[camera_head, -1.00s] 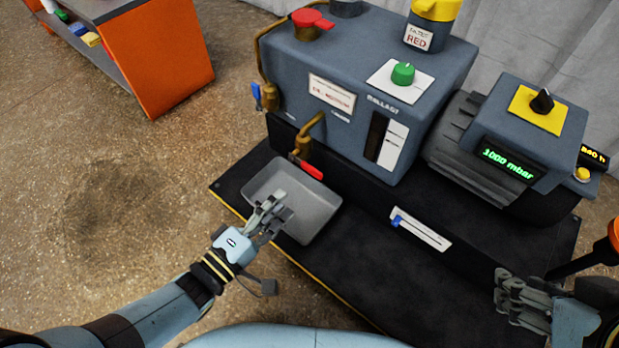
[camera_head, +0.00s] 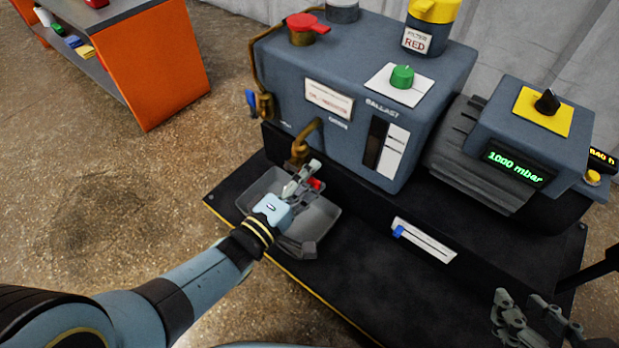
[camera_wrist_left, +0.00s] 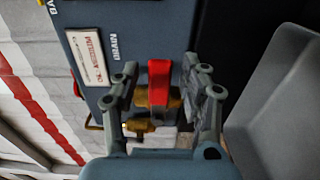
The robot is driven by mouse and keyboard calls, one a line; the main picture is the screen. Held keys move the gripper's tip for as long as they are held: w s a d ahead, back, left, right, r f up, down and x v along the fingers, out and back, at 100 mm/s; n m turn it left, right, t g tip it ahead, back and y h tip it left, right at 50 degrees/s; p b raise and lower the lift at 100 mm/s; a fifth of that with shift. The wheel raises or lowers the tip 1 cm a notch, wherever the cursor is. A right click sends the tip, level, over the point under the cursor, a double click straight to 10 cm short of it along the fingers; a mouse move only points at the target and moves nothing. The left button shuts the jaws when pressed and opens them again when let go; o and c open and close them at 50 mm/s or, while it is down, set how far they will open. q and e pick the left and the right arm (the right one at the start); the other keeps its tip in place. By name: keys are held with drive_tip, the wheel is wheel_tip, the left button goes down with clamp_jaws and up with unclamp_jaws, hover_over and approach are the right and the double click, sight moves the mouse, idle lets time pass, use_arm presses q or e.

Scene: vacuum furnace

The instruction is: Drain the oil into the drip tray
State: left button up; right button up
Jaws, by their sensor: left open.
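The grey drip tray (camera_head: 322,222) sits on the black base plate under the brass drain pipe (camera_head: 303,143) of the grey pump (camera_head: 350,80). The red drain valve lever (camera_head: 315,184) is partly hidden behind my left gripper (camera_head: 303,178) in the head view. In the left wrist view, the red lever (camera_wrist_left: 159,82) stands between the two fingers of my left gripper (camera_wrist_left: 164,92), with brass fittings (camera_wrist_left: 140,125) around it. The fingers are open; I cannot tell whether either touches the lever. My right gripper (camera_head: 528,318) is at the lower right, away from the pump; its fingers look apart.
A blue-handled brass valve (camera_head: 256,102) is on the pump's left side. A red cap (camera_head: 307,25) and a green ballast knob (camera_head: 402,76) are on top. A control box (camera_head: 535,120) reads 1000 mbar. An orange shelf (camera_head: 160,65) stands back left; the floor between is free.

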use_arm(q)
clamp_jaws()
idle(0.3)
